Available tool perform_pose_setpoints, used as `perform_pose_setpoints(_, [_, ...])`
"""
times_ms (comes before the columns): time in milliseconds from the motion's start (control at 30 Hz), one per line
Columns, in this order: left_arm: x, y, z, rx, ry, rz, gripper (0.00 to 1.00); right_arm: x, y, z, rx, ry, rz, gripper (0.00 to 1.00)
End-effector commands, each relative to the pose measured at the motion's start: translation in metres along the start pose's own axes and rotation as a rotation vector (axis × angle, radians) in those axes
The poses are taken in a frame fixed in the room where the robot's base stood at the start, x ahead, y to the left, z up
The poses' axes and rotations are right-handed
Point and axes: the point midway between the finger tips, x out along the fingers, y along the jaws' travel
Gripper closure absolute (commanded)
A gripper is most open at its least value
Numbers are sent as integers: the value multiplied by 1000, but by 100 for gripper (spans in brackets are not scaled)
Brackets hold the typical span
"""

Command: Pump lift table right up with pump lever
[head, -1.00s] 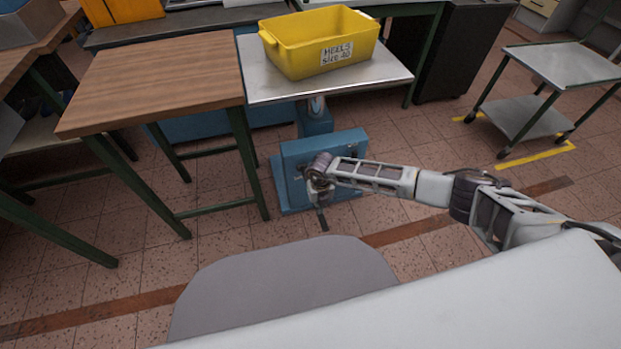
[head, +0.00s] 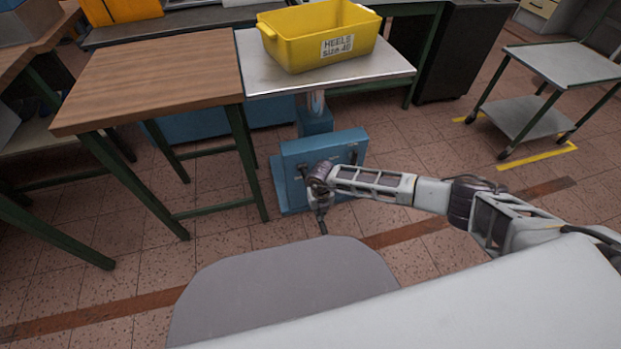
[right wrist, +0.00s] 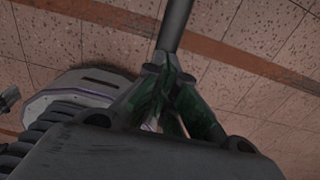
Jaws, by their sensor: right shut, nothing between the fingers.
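The lift table has a steel top (head: 258,75), a short bright column and a blue base (head: 345,150) on the floor. A yellow bin (head: 300,50) labelled "HEELS size 40" stands on its top. My right gripper (head: 321,212) points down in front of the blue base. Its fingers are shut, with nothing held between them. In the right wrist view a grey bar, seemingly the pump lever (right wrist: 175,28), runs up from the fingertips (right wrist: 165,75). In the head view the lever is mostly hidden by the gripper and wrist. My left gripper is out of view.
A wooden-topped table (head: 150,80) with green legs stands close on the left of the lift table. A grey trolley (head: 565,68) stands at the right inside yellow floor marks. Tiled floor is free between the lift table and the trolley.

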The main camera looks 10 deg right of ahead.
Motion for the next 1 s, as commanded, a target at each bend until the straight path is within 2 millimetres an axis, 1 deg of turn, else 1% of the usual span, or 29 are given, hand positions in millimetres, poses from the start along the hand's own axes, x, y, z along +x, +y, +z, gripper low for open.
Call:
perform_pose_setpoints(33, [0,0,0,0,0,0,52,2,-1,0,0,-1,-2,100])
perform_pose_setpoints(167, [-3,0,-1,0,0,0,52,-3,-1,0,1,-1,-2,100])
perform_pose_setpoints(1000, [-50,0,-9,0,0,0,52,-69,-1,13,1,-1,0,100])
